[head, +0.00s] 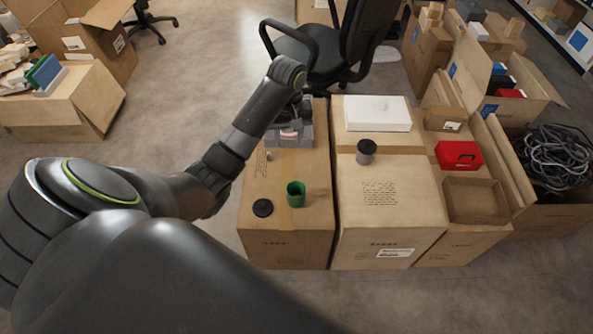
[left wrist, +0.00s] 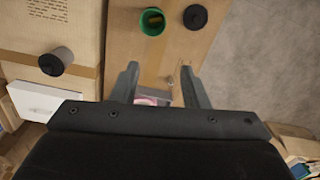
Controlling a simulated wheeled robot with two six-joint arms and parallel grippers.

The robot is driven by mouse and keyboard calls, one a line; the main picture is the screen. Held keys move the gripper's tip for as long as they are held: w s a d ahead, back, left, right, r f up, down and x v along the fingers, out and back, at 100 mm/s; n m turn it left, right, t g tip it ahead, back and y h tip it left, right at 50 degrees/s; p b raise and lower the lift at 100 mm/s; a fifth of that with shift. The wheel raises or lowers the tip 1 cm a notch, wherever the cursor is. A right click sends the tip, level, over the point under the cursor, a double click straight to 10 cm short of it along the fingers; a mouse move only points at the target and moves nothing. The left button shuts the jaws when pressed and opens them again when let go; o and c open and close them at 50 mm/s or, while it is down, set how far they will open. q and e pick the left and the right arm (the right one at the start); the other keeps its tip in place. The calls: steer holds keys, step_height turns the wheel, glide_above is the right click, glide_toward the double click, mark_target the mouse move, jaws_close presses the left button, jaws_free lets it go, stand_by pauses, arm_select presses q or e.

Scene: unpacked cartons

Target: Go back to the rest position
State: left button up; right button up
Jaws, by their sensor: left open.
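My left arm reaches in from the left over the left carton (head: 285,232). My left gripper (head: 292,112) is near the carton's far end, mostly hidden behind its own forearm. In the left wrist view its two fingers (left wrist: 161,80) are apart with nothing held between them. A grey container with something pink in it (head: 290,136) is close by the gripper; it shows partly between and behind the fingers in the left wrist view (left wrist: 152,97). My right gripper is in neither view.
A green cup (head: 296,194) and black disc (head: 263,208) are on the left carton's near half. The middle carton holds a dark-lidded grey canister (head: 366,153) and white box (head: 377,113). A red box (head: 458,155) sits farther right. An office chair (head: 335,50) stands behind.

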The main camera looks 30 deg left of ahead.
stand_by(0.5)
arm_select(q)
steer(key=s+d+f+m+t, duration=0.15)
steer(key=s+f, duration=0.25)
steer(key=s, duration=0.4)
steer(key=s+d+f+m+t, duration=0.1)
steer(key=s+f+m, duration=0.25)
steer(key=s, duration=0.45)
steer(key=s+r+m+t+y, duration=0.1)
steer(key=s+r+m+y, duration=0.2)
steer(key=s, duration=1.2)
step_height(320, 180, down, 21)
steer(key=w+a+g+h+p, duration=0.1)
steer(key=a+h+p, duration=0.1)
steer(key=p, duration=0.1)
steer(key=s+d+f+g+p, duration=0.1)
steer(key=s+d+f+p, duration=0.1)
steer(key=s+f, duration=1.1)
steer(key=shift+s+f, duration=0.4)
steer(key=shift+s, duration=0.75)
